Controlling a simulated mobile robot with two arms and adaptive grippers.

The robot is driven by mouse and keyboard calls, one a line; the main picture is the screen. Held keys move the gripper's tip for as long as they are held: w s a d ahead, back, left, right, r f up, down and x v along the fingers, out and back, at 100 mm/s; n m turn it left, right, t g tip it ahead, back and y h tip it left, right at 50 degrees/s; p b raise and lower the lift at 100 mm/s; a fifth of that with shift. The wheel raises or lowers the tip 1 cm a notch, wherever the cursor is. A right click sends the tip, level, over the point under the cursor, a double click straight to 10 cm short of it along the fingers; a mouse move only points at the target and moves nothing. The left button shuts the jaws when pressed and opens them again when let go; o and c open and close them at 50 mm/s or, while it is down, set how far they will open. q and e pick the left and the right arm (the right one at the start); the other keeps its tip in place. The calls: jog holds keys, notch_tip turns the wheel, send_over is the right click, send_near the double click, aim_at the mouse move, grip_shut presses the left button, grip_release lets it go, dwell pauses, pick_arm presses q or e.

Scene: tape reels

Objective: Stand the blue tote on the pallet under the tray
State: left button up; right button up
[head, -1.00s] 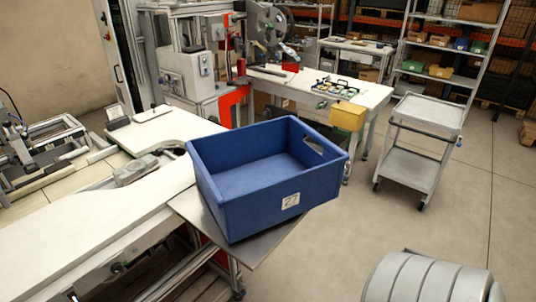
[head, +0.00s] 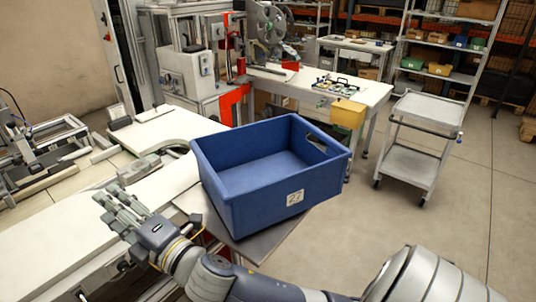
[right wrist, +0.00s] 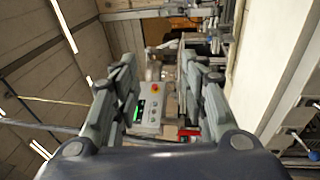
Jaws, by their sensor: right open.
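The blue tote (head: 283,207) is an open, empty box with a white label reading 27. It rests on a grey tray plate (head: 262,245) at the end of the white bench and overhangs its edge. My right gripper (head: 118,208) is open and empty over the bench, left of the tote and apart from it. In the right wrist view its fingers (right wrist: 158,85) are spread with nothing between them. My left gripper is not in view. I cannot make out a pallet under the tray.
The white bench (head: 60,235) runs along the left, with a grey device (head: 138,168) on it. A grey cart (head: 410,150) stands at the right. A yellow bin (head: 347,114) hangs at the far table's edge. The floor between is clear.

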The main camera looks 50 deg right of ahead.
jog(key=s+a+r+n+g+y, duration=0.2)
jog(key=a+r+n+g+y, duration=0.45)
jog(key=n, duration=0.85)
jog(key=s+a+r+n+g+y, duration=0.35)
jog(key=a+n+y, duration=0.5)
jog(key=n, duration=0.65)
jog(key=n+g+h, duration=0.5)
jog(key=n+h, duration=1.3)
jog(key=h, duration=0.2)
send_near(208, 165)
jog(key=shift+w+a+f, duration=0.45)
jog(key=shift+a+f, duration=0.3)
jog(key=shift+f, duration=0.05)
jog(key=shift+h, duration=0.3)
jog(key=x, duration=0.2)
jog(key=d+p+x, duration=0.1)
jog(key=x, duration=0.2)
jog(key=shift+w+d+f+p, duration=0.1)
jog(key=shift+w+f+p, duration=0.05)
jog(key=shift+f+p, duration=0.4)
jog(key=p+x, duration=0.2)
jog(key=x, duration=0.1)
jog(key=shift+f, duration=0.15)
jog(key=shift+w+f, duration=0.2)
jog(key=shift+f, duration=0.3)
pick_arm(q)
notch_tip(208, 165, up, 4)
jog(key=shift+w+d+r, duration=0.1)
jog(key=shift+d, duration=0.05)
